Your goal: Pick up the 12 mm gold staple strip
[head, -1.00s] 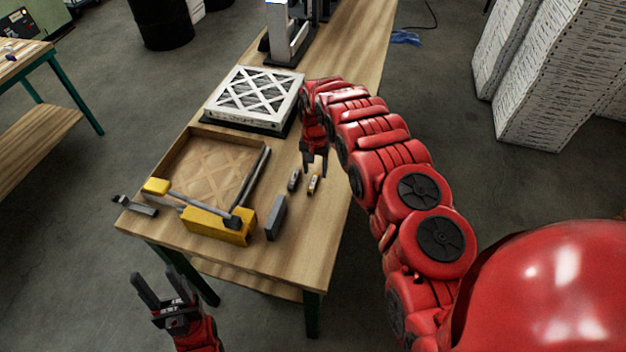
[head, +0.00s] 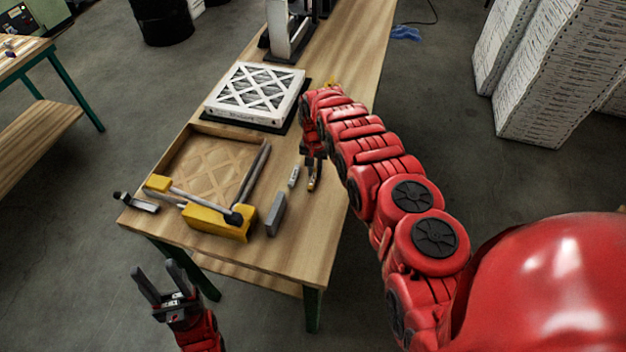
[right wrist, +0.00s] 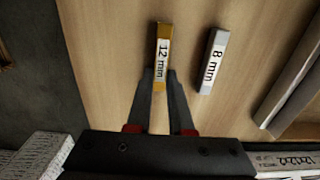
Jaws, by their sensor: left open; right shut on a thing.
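The gold staple strip (right wrist: 161,58), labelled 12 mm, stands out in the right wrist view and also shows in the head view (head: 311,184), on the table's right side. My right gripper (right wrist: 160,80) is shut on its near end; the fingers lie along both sides of it. In the head view the right gripper (head: 313,172) points down at the tabletop. I cannot tell whether the strip is lifted. A silver strip labelled 8 mm (right wrist: 213,60) lies beside it, apart from the fingers. My left gripper (head: 166,288) is open and empty, off the table's near left edge.
A grey block (head: 276,214) is near the strips. A white-framed filter (head: 254,92) lies farther back. White stacks (head: 540,85) stand on the floor at right.

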